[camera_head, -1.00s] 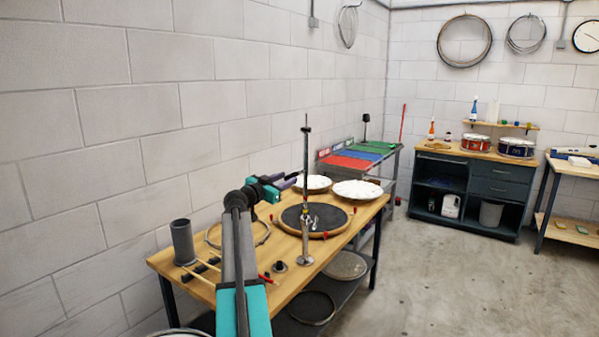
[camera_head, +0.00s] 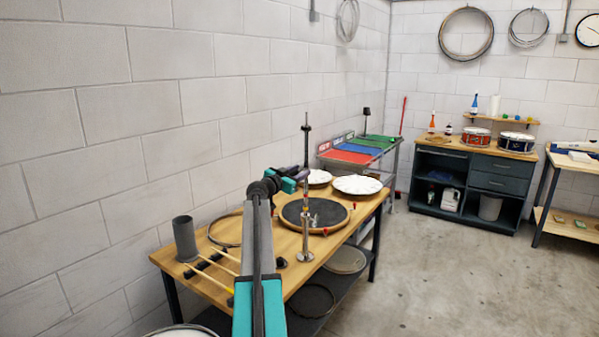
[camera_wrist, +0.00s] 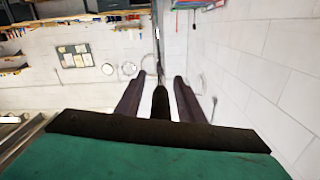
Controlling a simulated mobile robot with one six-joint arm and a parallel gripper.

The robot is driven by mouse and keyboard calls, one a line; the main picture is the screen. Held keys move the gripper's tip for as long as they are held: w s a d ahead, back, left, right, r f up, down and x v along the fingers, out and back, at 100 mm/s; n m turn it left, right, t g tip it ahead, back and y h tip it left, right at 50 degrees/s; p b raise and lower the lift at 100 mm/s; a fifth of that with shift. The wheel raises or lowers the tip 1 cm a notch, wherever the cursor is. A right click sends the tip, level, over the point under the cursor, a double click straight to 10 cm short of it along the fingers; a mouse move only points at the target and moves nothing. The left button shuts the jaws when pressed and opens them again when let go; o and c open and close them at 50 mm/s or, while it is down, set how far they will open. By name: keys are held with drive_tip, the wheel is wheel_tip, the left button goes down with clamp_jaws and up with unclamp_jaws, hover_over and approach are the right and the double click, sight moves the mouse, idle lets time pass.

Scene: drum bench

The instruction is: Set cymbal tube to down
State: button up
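The cymbal tube (camera_head: 306,140) is a thin upright rod with a dark top on a shiny metal stand (camera_head: 304,246), which stands on the wooden bench. My gripper (camera_head: 302,174) is at the rod's upper part, from the left and near side. In the wrist view, my gripper's two dark fingers (camera_wrist: 158,84) are spread on either side of a dark upright piece (camera_wrist: 160,101) of the tube. Gaps show between that piece and each finger, so the gripper looks open around it. My teal arm hides part of the bench.
A round dark drum pad (camera_head: 322,216) lies behind the stand. White drumheads (camera_head: 357,185) lie farther back. A grey cup (camera_head: 184,238) and several sticks (camera_head: 215,263) are at the bench's left. A rack of coloured trays (camera_head: 345,156) and a dark cabinet (camera_head: 462,189) stand beyond. Floor is clear at right.

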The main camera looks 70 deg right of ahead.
sight(305, 202)
drive_tip(key=shift+c, duration=0.5)
clamp_jaws()
drive_tip(key=shift+f, duration=0.15)
wheel_tip(305, 202, down, 15)
drive_tip(key=b, duration=1.9)
drive_tip(key=shift+o, duration=0.5)
unclamp_jaws()
drive_tip(key=shift+s, duration=0.1)
drive_tip(key=shift+r, duration=0.2)
